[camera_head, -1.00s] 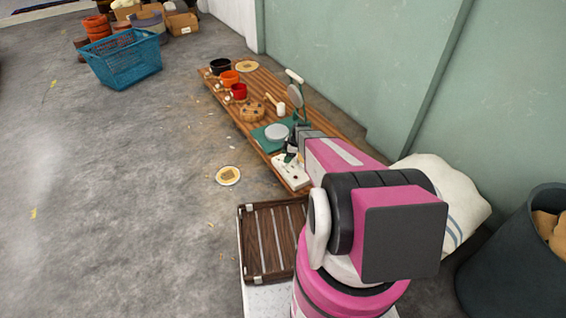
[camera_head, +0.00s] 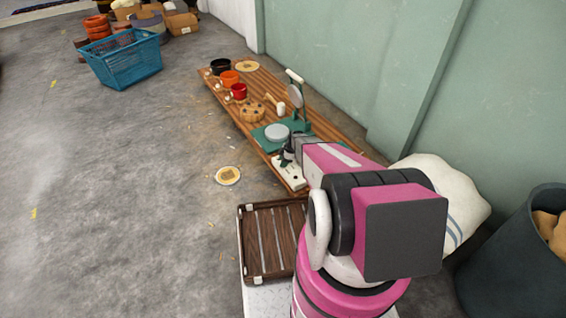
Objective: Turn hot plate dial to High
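A green press-like device stands on the slatted wooden bench, with a grey round plate (camera_head: 277,131) on its base and an upright stand (camera_head: 296,97) with a white handle. A white panel (camera_head: 289,172) with small dark marks lies at the bench's near end; it may be the hot plate's control panel. I cannot make out the dial or its setting. My gripper (camera_head: 288,158) is small and dark at this panel, pointing down over its far part. My arm hides part of the area. Whether the fingers are open, or touch a dial, is too small to tell.
The bench (camera_head: 325,126) also bears a mallet (camera_head: 276,104), a round brown item (camera_head: 252,113), a red cup (camera_head: 238,91), an orange cup (camera_head: 229,78) and a black pot (camera_head: 220,66). A green wall (camera_head: 350,60) runs behind. The floor at left is open.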

